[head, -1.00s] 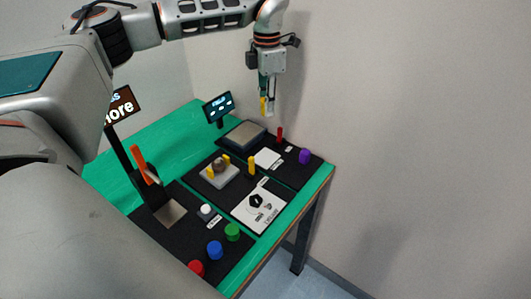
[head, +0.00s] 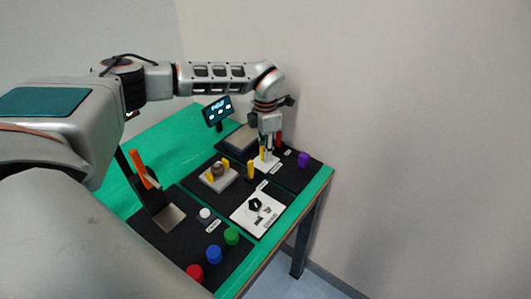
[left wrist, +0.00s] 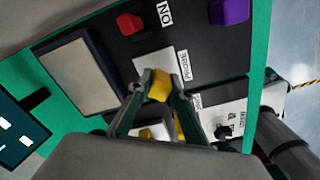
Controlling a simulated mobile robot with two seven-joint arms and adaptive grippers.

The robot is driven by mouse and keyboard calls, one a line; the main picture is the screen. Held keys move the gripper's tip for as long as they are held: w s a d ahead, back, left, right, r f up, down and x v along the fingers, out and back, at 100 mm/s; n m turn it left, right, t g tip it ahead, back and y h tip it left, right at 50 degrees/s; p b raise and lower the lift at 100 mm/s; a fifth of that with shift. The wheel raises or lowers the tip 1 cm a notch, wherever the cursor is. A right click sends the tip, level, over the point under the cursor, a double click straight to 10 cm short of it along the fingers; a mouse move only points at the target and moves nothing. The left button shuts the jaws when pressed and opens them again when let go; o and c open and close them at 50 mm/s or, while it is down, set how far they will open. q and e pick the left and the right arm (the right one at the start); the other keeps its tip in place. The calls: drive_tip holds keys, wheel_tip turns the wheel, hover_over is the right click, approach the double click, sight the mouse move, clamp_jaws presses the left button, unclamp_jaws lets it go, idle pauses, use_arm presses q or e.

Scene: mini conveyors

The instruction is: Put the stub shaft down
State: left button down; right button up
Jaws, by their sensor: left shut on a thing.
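My left gripper (head: 268,154) is low over the black mat at the far right part of the table, fingers pointing down. It is shut on the yellow stub shaft (head: 262,153), which also shows between the fingertips in the left wrist view (left wrist: 160,87). The shaft is at a white pad (head: 265,165), also in the left wrist view (left wrist: 155,65). I cannot tell whether the shaft touches the pad. My right gripper is not in view.
A red post (head: 279,137) and a purple knob (head: 303,159) stand close by. A grey plate (left wrist: 82,72) and a small screen (head: 217,110) are on the other side. A yellow post (head: 250,170) and a grey fixture (head: 217,180) stand nearer. Coloured buttons line the front mat.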

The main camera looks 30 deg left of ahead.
use_arm(q)
drive_tip(key=shift+f, duration=0.45)
drive_tip(key=shift+f, duration=0.1)
drive_tip(key=c, duration=1.8)
unclamp_jaws()
drive_tip(key=shift+c, duration=0.2)
wheel_tip(320, 180, up, 12)
drive_tip(key=shift+r, duration=0.15)
